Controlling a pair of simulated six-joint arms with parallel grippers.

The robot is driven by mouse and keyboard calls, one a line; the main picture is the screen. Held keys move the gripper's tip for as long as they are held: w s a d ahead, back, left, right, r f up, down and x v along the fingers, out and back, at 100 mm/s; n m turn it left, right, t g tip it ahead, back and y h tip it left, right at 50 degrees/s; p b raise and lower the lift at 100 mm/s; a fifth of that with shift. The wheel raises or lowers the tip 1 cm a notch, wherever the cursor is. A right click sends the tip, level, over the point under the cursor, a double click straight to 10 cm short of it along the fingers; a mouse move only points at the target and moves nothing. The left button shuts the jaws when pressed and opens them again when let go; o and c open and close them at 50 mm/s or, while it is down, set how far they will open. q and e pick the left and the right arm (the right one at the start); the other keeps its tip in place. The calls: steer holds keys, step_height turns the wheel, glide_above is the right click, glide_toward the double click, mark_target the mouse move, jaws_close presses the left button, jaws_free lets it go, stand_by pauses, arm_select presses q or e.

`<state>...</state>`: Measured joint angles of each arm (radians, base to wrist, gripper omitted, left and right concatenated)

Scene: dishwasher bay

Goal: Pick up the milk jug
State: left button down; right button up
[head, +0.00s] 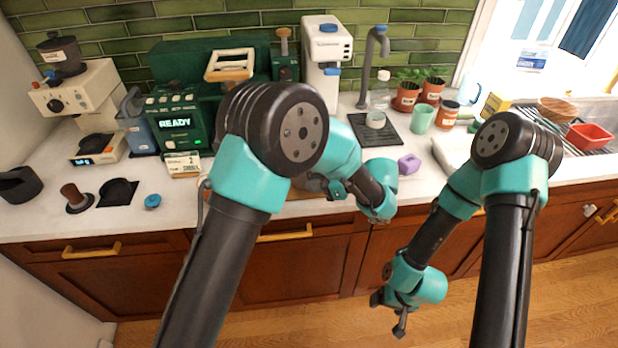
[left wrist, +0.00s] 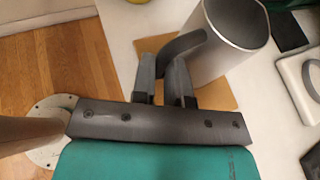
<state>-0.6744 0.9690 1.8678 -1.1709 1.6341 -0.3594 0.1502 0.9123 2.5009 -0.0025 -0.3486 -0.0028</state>
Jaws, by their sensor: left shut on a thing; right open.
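The milk jug (left wrist: 230,38) is a silver metal pitcher with a dark grey handle (left wrist: 184,44), seen in the left wrist view. My left gripper (left wrist: 165,82) is shut on that handle, one finger on each side. The jug is over or on a tan mat (left wrist: 150,44); I cannot tell whether its base touches it. In the head view my left gripper (head: 326,186) is low over the front of the counter, and my own arm hides the jug. My right gripper (head: 389,312) is open and empty, hanging in front of the cabinets below the counter edge.
A green espresso machine (head: 180,118) stands behind my left arm. A purple block (head: 409,164), a green cup (head: 422,118) and potted plants (head: 406,97) are to the right. A blue lid (head: 152,201) lies at the left front.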

arm_select(q)
step_height(320, 180, up, 10)
stand_by(0.6)
steer(key=shift+a, duration=0.1)
